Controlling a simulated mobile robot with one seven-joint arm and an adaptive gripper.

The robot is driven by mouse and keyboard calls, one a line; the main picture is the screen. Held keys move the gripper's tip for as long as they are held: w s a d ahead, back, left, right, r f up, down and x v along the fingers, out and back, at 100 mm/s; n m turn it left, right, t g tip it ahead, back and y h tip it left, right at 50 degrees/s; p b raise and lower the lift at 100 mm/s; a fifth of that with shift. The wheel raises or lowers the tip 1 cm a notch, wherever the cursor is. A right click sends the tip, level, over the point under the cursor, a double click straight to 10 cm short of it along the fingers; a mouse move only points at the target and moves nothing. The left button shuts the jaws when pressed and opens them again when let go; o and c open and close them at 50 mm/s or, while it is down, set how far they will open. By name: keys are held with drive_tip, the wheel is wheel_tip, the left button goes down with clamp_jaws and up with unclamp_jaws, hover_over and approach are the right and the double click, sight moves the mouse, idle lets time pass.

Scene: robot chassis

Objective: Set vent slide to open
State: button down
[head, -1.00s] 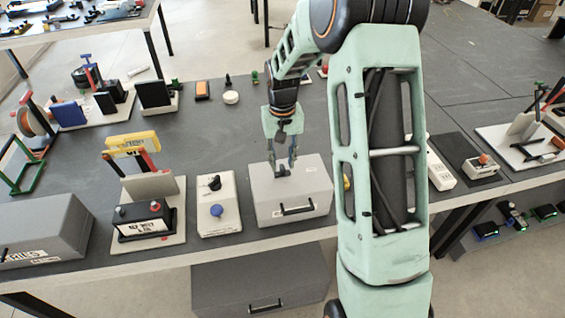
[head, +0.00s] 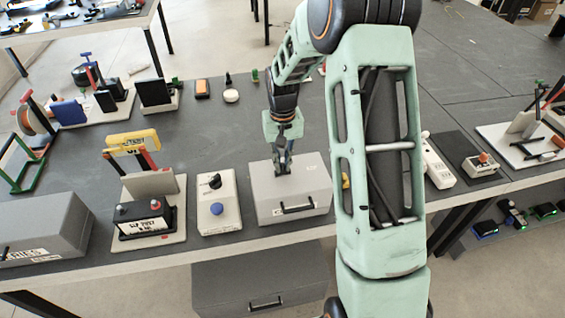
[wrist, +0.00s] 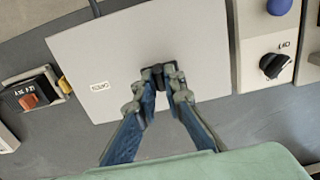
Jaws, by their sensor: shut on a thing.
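The vent slide appears to be on top of a light grey box (head: 262,200) with a black front handle (head: 297,208). A small black slide knob (wrist: 158,70) stands up from the box's top near its far edge. My gripper (head: 284,166) points down at the box top with its fingers shut on the knob. The wrist view also shows my gripper (wrist: 163,82), its blue-grey fingers closing to the knob and partly hiding it. A small white label (wrist: 99,86) lies on the lid, too small to read. The slide's track is hidden.
A white box (head: 218,190) with a black knob and a blue button stands just left of the grey box. My arm blocks the view to the right. A red-switch device (wrist: 30,101) stands on the other side. The table behind the box is fairly clear.

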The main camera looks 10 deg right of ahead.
sight(297, 170)
drive_tip(key=d, duration=0.4)
drive_tip(key=shift+d, duration=0.25)
drive_tip(key=c, duration=2)
unclamp_jaws()
drive_tip(key=shift+d, duration=0.1)
wheel_tip(297, 170, up, 12)
drive_tip(key=shift+r, duration=0.1)
